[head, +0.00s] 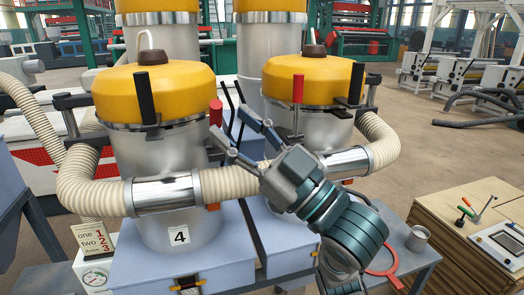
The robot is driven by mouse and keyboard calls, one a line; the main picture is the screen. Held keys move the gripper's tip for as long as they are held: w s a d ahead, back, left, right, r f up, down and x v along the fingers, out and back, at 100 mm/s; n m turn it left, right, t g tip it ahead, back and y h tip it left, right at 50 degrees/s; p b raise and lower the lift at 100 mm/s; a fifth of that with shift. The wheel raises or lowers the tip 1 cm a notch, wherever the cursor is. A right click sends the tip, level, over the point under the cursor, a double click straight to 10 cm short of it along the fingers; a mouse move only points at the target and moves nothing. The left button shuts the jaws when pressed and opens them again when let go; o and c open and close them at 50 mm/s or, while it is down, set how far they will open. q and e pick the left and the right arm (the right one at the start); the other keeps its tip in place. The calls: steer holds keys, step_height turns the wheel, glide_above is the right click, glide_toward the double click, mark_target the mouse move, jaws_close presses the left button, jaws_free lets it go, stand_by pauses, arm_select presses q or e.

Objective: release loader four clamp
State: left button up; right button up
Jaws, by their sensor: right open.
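Loader four (180,236) is the silver cylinder at the left front, with a "4" label low on its body and a yellow lid (153,90) on top. A clamp with an upright black handle (147,100) sits at its lid rim, facing me. Another clamp with a red handle (215,112) stands at the right side of the rim. My right gripper (234,131) is open and empty, its fingers pointing up and left, near the red handle. I cannot tell from this view whether a finger touches it. My left gripper is not in view.
A second yellow-lidded loader (313,80) stands to the right with its own red handle (298,92). Ribbed hoses (85,185) and a metal pipe (166,193) run in front of the loaders. A wooden workbench (470,240) with tools is at the right. Open floor lies beyond.

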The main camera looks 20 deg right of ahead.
steer(key=v, duration=0.7)
steer(key=shift+d, duration=0.2)
steer(key=shift+w+a, duration=0.1)
steer(key=shift+w, duration=0.05)
